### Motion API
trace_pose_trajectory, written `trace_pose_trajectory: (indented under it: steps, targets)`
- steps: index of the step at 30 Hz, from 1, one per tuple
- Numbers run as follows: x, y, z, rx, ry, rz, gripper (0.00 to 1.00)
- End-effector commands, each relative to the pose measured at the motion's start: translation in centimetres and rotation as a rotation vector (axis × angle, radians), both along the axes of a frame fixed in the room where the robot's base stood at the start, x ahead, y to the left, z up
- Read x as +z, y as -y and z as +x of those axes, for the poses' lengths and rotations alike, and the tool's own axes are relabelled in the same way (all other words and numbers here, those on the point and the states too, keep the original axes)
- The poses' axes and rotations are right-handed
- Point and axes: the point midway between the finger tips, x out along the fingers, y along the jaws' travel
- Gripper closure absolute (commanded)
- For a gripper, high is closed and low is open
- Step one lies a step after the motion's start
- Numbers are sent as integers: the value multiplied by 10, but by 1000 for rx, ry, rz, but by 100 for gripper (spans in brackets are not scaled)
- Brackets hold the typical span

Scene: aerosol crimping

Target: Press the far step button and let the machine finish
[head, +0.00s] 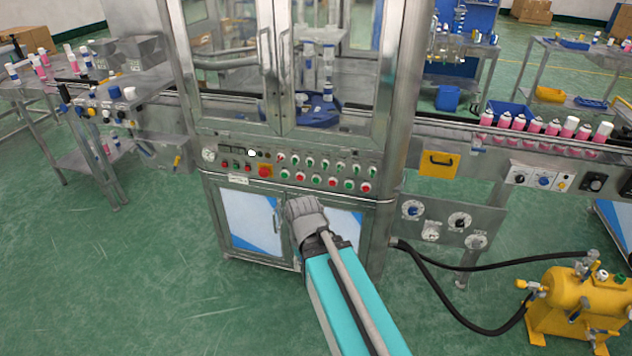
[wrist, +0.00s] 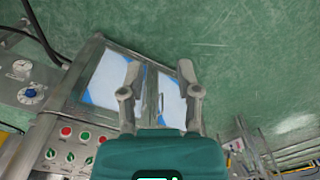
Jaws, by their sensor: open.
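The crimping machine (head: 393,80) is a metal cabinet with closed glass doors. I cannot tell which button is the far step button. The panel also shows at the lower left of the wrist view (wrist: 48,135), with red and green buttons. My gripper (wrist: 160,68) is open and empty, its two fingers apart over the lower cabinet doors. In the head view my wrist is below the panel, in front of those doors; the fingertips are hidden there.
A conveyor with pink, white-capped cans (head: 553,128) runs to the right. Dials on a side plate (head: 456,222) stand right of the cabinet. A yellow tank (head: 580,295) with black hoses sits on the floor at the lower right.

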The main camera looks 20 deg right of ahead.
Motion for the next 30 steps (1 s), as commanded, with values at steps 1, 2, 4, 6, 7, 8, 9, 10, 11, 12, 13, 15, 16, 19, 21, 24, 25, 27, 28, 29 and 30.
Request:
trace_pose_trajectory:
  steps: [1, 2, 4, 6, 7, 8, 9, 10, 11, 12, 13, 15, 16, 19, 21, 24, 25, 27, 28, 29, 30]
  targets:
    - [0, 0, 0, 0, 0, 0, 73]
    - [0, 0, 0, 0, 0, 0, 79]
    - [0, 0, 0, 0, 0, 0, 92]
    - [0, 0, 0, 0, 0, 0, 100]
    - [0, 0, 0, 0, 0, 0, 100]
    - [0, 0, 0, 0, 0, 0, 100]
    - [0, 0, 0, 0, 0, 0, 100]
    - [0, 0, 0, 0, 0, 0, 100]
    - [0, 0, 0, 0, 0, 0, 100]
    - [0, 0, 0, 0, 0, 0, 100]
    - [0, 0, 0, 0, 0, 0, 100]
    - [0, 0, 0, 0, 0, 0, 100]
    - [0, 0, 0, 0, 0, 0, 100]
    - [0, 0, 0, 0, 0, 0, 100]
    - [0, 0, 0, 0, 0, 0, 100]
    - [0, 0, 0, 0, 0, 0, 100]
    - [0, 0, 0, 0, 0, 0, 100]
    - [0, 0, 0, 0, 0, 0, 100]
    - [0, 0, 0, 0, 0, 0, 100]
    - [0, 0, 0, 0, 0, 0, 100]
    - [0, 0, 0, 0, 0, 0, 100]
